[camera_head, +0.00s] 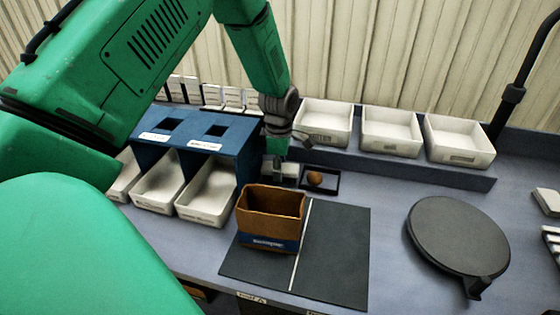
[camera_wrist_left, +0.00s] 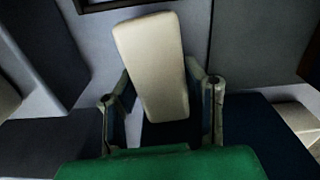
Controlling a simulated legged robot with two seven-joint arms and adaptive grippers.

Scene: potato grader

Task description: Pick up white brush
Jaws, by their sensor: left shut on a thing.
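The white brush (camera_wrist_left: 152,60) shows in the left wrist view as a pale, rounded block, long side running away from me. My left gripper (camera_wrist_left: 162,98) is shut on it, with one finger on each side. In the head view my left gripper (camera_head: 281,172) points down behind the brown box, beside a small dark tray; the brush is too small and covered there to make out clearly. My right gripper is in neither view.
A brown open box (camera_head: 270,218) stands on a dark mat (camera_head: 335,260). A dark tray (camera_head: 333,187) holds a brown potato (camera_head: 315,178). A blue rack (camera_head: 200,142) stands left, white bins (camera_head: 391,146) behind, a round black disc (camera_head: 457,240) right.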

